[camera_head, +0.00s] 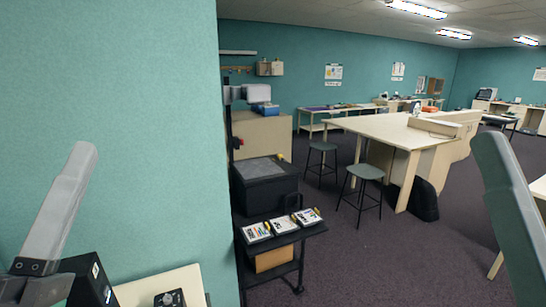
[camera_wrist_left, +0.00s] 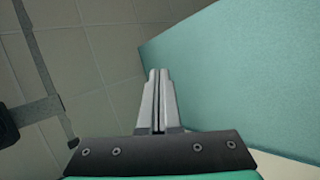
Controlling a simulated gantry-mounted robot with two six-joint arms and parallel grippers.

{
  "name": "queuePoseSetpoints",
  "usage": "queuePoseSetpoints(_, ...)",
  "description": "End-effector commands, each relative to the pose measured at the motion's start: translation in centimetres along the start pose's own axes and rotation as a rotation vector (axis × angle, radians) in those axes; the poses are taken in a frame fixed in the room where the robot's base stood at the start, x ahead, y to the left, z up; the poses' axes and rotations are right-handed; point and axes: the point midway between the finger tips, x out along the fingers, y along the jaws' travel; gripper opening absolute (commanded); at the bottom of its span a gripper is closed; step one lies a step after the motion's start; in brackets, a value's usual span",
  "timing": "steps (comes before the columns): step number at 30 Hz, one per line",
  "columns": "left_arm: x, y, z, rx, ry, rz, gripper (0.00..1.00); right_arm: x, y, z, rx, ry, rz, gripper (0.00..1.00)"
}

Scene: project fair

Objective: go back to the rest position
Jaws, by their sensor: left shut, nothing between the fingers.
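My left gripper (camera_head: 82,155) is at the lower left in the head view, pointing upward in front of the teal wall. In the left wrist view my left gripper (camera_wrist_left: 157,75) has its two fingers together with nothing between them. It points up toward a tiled ceiling, beside a teal wall surface.
A teal wall (camera_head: 150,130) fills the left of the head view, close to my left arm. A light table (camera_head: 158,284) with a dark box (camera_head: 93,280) is below. A black cart (camera_head: 312,231), stools (camera_head: 366,172) and a large table (camera_head: 380,127) stand farther off, with open floor (camera_head: 420,255) between.

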Motion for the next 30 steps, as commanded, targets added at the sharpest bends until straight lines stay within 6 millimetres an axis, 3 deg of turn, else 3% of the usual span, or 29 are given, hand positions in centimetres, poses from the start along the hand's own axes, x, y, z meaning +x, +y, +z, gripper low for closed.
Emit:
queuePoseSetpoints(1, -0.5, 2.8, -1.3, 0.159, 0.033, 0.055, 0.00, 0.0, 0.0, 0.0, 0.000, 0.000, 0.000, 1.00)
queuePoseSetpoints(3, -1.4, 4.7, -2.5, 0.398, 0.070, 0.085, 0.00, 0.0, 0.0, 0.0, 0.000, 0.000, 0.000, 1.00)
queuePoseSetpoints(9, -2.1, 4.9, -2.7, 1.011, 0.085, 0.056, 0.00, 0.0, 0.0, 0.0, 0.000, 0.000, 0.000, 1.00)
queuePoseSetpoints(12, 2.0, 8.8, -5.1, 1.028, 0.087, 0.056, 0.00, 4.5, 0.0, -4.1, 0.000, 0.000, 0.000, 1.00)
queuePoseSetpoints(21, 10.8, 17.1, -10.1, 1.025, 0.085, 0.055, 0.00, 14.2, 0.1, -13.1, 0.000, 0.001, 0.000, 1.00)
queuePoseSetpoints(25, 13.3, 19.4, -11.5, 1.025, 0.084, 0.054, 0.00, 16.9, 0.1, -15.6, 0.000, 0.001, 0.000, 1.00)
queuePoseSetpoints(30, 14.0, 20.2, -11.9, 1.025, 0.084, 0.054, 0.00, 17.7, 0.1, -16.4, 0.000, 0.000, 0.000, 1.00)
